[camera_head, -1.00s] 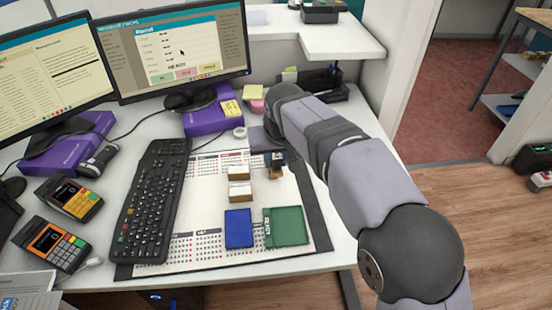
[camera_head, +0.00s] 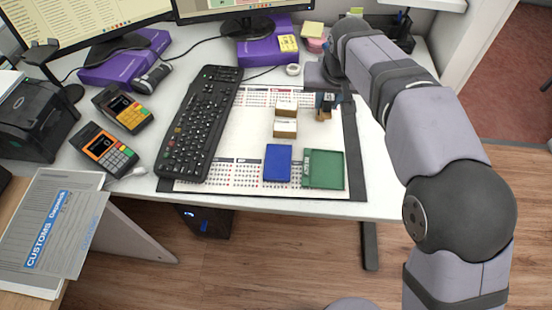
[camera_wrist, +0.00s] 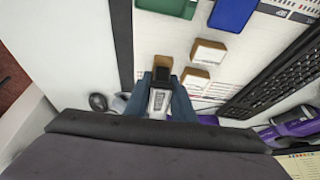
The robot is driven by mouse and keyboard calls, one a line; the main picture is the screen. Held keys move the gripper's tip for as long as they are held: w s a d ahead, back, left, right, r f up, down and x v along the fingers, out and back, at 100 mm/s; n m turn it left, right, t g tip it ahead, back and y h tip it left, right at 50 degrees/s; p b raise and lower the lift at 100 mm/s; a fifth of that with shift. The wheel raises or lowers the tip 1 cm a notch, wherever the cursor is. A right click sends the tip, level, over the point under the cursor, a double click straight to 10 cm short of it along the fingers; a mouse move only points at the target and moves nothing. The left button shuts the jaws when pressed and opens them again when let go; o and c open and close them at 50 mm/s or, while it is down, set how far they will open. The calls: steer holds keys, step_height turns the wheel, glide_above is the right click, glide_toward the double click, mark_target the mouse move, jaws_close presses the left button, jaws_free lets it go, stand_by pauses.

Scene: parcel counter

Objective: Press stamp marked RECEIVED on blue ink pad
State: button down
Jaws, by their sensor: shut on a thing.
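The blue ink pad (camera_head: 278,163) lies flat on the white desk mat, toward its front edge. It also shows at the top of the wrist view (camera_wrist: 232,14). My gripper (camera_head: 328,98) is behind and to the right of the pad, apart from it. In the wrist view my gripper (camera_wrist: 162,92) is shut on a stamp (camera_wrist: 162,62) with a wooden block and a dark handle. A pale label sits between the fingers, too small to read, so I cannot tell whether it says RECEIVED. The stamp is upright, at or close to the mat.
Two white-topped wooden blocks (camera_head: 286,107) (camera_head: 285,128) stand left of the held stamp. A green pad or tray (camera_head: 323,169) lies right of the blue pad. The keyboard (camera_head: 201,124) borders the mat's left. The mat between gripper and green item is clear.

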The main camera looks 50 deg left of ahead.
steer(key=s+a+r+n+p, duration=0.1)
steer(key=s+a+r+p, duration=0.2)
steer(key=s+r+p, duration=0.3)
steer(key=n+p, duration=0.2)
steer(key=p, duration=0.7)
glide_above(279, 156)
steer(key=w+d, duration=0.1)
steer(key=d, duration=0.1)
steer(key=f, duration=0.1)
steer(key=shift+g+y, duration=0.4)
steer(key=f, duration=0.2)
steer(key=s+f+p, duration=0.1)
steer(key=f, duration=0.2)
steer(key=s+f, duration=0.1)
steer(key=f, duration=0.2)
steer(key=shift+d+f+p, duration=0.1)
steer(key=shift+d+p, duration=0.25)
steer(key=shift+d, duration=0.05)
steer(key=shift+w+a+r+m, duration=0.1)
steer(key=shift+a+r+m, duration=0.1)
steer(key=shift+a, duration=0.15)
steer(key=shift+a+r+m, duration=0.1)
steer(key=shift+a+m, duration=0.1)
steer(key=shift+a, duration=0.1)
steer(key=shift+f, duration=0.1)
steer(key=shift+f+b, duration=2.25)
steer(key=shift+f, duration=0.5)
